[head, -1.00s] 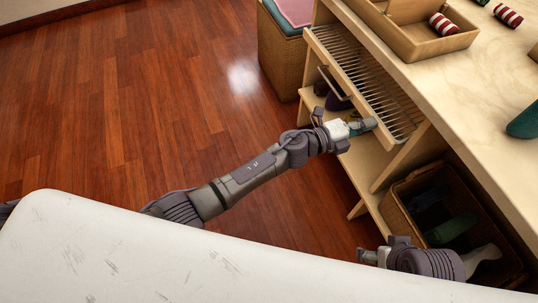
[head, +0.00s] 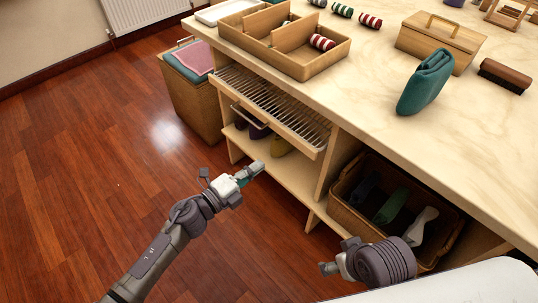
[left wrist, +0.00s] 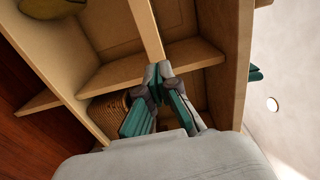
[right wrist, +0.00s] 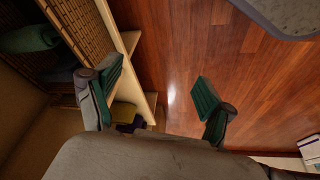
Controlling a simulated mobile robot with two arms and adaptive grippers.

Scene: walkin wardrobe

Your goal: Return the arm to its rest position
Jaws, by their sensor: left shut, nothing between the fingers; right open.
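My left gripper (head: 250,174) is shut and empty over the floor in front of the shelving unit. In the left wrist view its green-padded fingers (left wrist: 162,72) come together, with wooden shelf compartments behind them. My right gripper (head: 328,268) is low in front of the wicker basket in the unit, and its fingers are hard to make out there. In the right wrist view its fingers (right wrist: 153,78) stand wide apart with nothing between them. Neither gripper touches anything that I can see.
A slatted pull-out tray (head: 275,108) with a front handle juts from the unit. A hamper (head: 190,104) stands behind. The countertop (head: 470,130) carries a wooden box, a teal roll and a brush. The floor (head: 90,190) at left is clear.

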